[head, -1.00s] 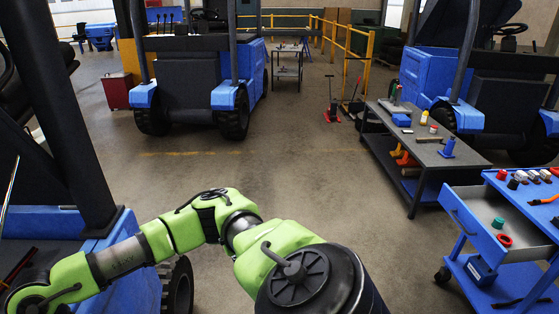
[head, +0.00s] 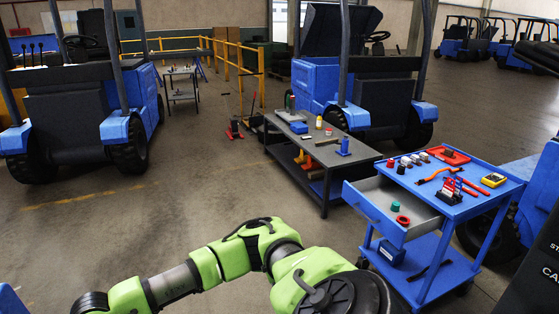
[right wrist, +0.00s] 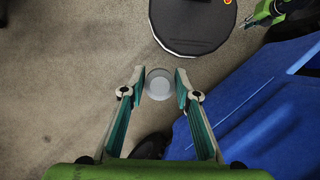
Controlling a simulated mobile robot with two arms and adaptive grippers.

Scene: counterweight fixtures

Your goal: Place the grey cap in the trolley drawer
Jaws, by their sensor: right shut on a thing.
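The grey cap (right wrist: 159,84) shows in the right wrist view as a round, pale disc. It sits between the fingertips of my right gripper (right wrist: 160,88), which is shut on it above the concrete floor. In the head view the blue trolley (head: 428,248) stands at the right. Its drawer (head: 378,192) is pulled open toward the left and has a pale grey inside. A green piece (head: 395,206) and a red ring (head: 403,220) lie in the drawer. The head view shows a green arm of mine, but no gripper.
The trolley top holds several small parts, red tools, a red tray (head: 449,155) and a yellow device (head: 493,180). A dark workbench (head: 300,160) with items stands behind the trolley. Blue forklifts (head: 345,85) are further back. Floor at the left of the bench is open.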

